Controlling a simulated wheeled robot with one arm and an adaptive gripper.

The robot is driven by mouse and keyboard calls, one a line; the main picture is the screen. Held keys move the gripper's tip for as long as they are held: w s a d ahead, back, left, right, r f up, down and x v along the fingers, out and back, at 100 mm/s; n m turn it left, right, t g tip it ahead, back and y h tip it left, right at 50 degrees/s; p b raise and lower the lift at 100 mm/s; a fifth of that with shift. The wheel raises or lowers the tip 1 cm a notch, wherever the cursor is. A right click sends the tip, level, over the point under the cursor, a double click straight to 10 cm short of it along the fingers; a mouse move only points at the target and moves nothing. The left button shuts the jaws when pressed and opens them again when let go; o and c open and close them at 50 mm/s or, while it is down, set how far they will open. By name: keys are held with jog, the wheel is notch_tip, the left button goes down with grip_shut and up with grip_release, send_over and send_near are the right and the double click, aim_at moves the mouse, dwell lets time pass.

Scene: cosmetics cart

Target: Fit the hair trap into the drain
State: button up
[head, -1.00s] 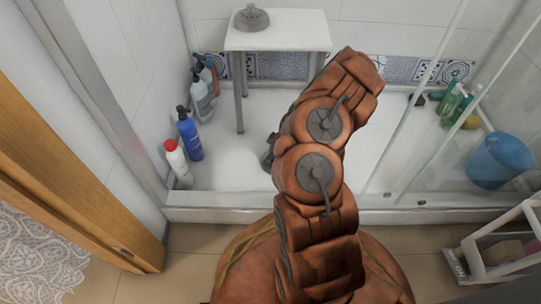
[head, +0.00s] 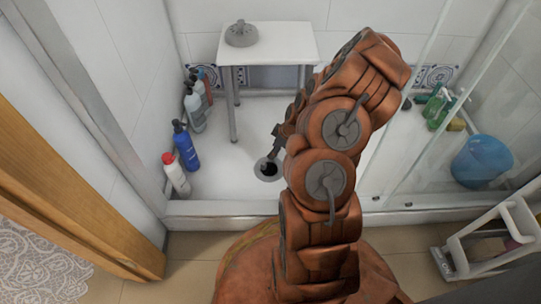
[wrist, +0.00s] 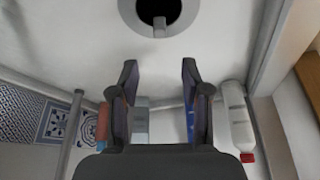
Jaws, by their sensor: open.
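A grey domed round piece with a small knob (head: 241,34), which looks like the hair trap, sits on the white stool at the back. The drain (head: 269,170) is a dark round hole with a grey rim in the white shower floor. It also shows at the top of the wrist view (wrist: 177,29), with a small grey block-like post (wrist: 159,27) at its opening. My gripper (wrist: 160,72) is open and empty, its two fingers pointing toward the drain and apart from it. In the head view my gripper (head: 277,142) is small and partly hidden by my arm.
The white stool (head: 285,42) stands over the back of the shower floor. Blue (head: 186,147) and red-capped white (head: 176,175) bottles line the left wall. Green bottles and a blue bucket (head: 481,160) are behind the glass at right. A raised sill (head: 220,208) runs along the front.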

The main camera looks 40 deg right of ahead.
jog(key=s+a+r+g, duration=0.2)
jog(key=a+r, duration=0.7)
jog(key=s+a+r+g, duration=0.1)
jog(key=s+a+r, duration=0.2)
jog(key=a+r, duration=0.55)
jog(key=s+a+r+m+g, duration=0.1)
jog(key=s+a+r+m, duration=0.1)
jog(key=s+r, duration=0.2)
jog(key=s+a+r+m+g+h, duration=0.1)
jog(key=s+a+r+m, duration=0.1)
jog(key=s, duration=0.8)
jog(key=s+a+r+m+g+h, duration=0.1)
jog(key=s+a+r+m, duration=0.1)
jog(key=s+r, duration=0.4)
jog(key=shift+s+a+g, duration=0.3)
jog(key=shift+s+a, duration=0.15)
jog(key=shift+a, duration=0.25)
